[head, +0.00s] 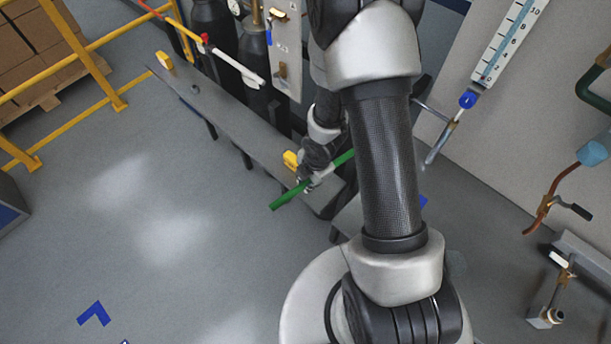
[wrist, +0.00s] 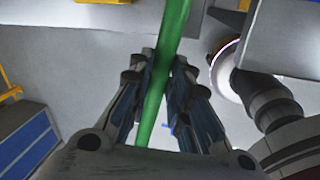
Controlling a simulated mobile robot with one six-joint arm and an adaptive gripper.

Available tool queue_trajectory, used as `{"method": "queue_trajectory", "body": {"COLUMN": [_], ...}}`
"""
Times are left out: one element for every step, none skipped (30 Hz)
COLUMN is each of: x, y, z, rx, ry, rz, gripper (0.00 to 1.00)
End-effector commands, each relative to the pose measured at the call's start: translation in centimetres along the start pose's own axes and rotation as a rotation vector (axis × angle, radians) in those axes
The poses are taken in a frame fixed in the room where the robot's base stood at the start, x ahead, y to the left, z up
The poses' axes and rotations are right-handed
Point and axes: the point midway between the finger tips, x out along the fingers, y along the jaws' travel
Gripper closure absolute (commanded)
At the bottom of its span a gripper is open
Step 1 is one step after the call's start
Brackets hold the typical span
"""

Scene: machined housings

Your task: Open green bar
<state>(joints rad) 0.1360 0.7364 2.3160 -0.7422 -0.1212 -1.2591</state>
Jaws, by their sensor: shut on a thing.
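The green bar (head: 288,196) is a slim straight bar at the middle of the head view. It slants from lower left to upper right, and its upper right end passes behind my arm. My gripper (head: 314,179) is shut on the bar, partway along it. In the wrist view the green bar (wrist: 174,50) runs up between the two fingers of my gripper (wrist: 163,88), which press it from both sides. What the bar is fixed to is hidden behind my arm and gripper.
A long grey rail (head: 225,118) with yellow blocks (head: 291,160) runs beside the bar. Dark cylinders (head: 252,60) stand behind it. Yellow railings (head: 85,55) are at upper left. Pipes and valves (head: 549,205) are on the right. The floor at left is open.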

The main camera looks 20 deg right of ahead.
Motion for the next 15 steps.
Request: {"method": "queue_trajectory", "body": {"x": [-0.01, -0.02, -0.03, -0.03, -0.04, -0.04, -0.04, -0.04, -0.04, -0.04, -0.04, -0.04, -0.04, -0.04, -0.04], "y": [-0.07, -0.09, -0.1, -0.11, -0.11, -0.11, -0.1, -0.1, -0.1, -0.09, -0.09, -0.08, -0.08, -0.08, -0.09], "z": [0.06, 0.05, 0.05, 0.04, 0.04, 0.04, 0.04, 0.04, 0.04, 0.04, 0.04, 0.04, 0.04, 0.03, 0.03], "rx": [-0.002, -0.004, -0.005, -0.006, -0.006, -0.006, -0.006, -0.006, -0.005, -0.005, -0.005, -0.005, -0.005, -0.005, -0.005], "ry": [0.0, 0.0, 0.001, 0.001, 0.001, 0.001, 0.001, 0.001, 0.001, 0.001, 0.001, 0.001, 0.001, 0.001, 0.001], "rz": [0.0, 0.0, 0.0, 0.0, 0.0, 0.001, 0.001, 0.001, 0.001, 0.001, 0.001, 0.001, 0.001, 0.001, 0.001], "gripper": [1.0, 1.0, 1.0, 1.0, 1.0, 1.0, 1.0, 1.0, 1.0, 1.0, 1.0, 1.0, 0.81, 0.79, 0.76]}}
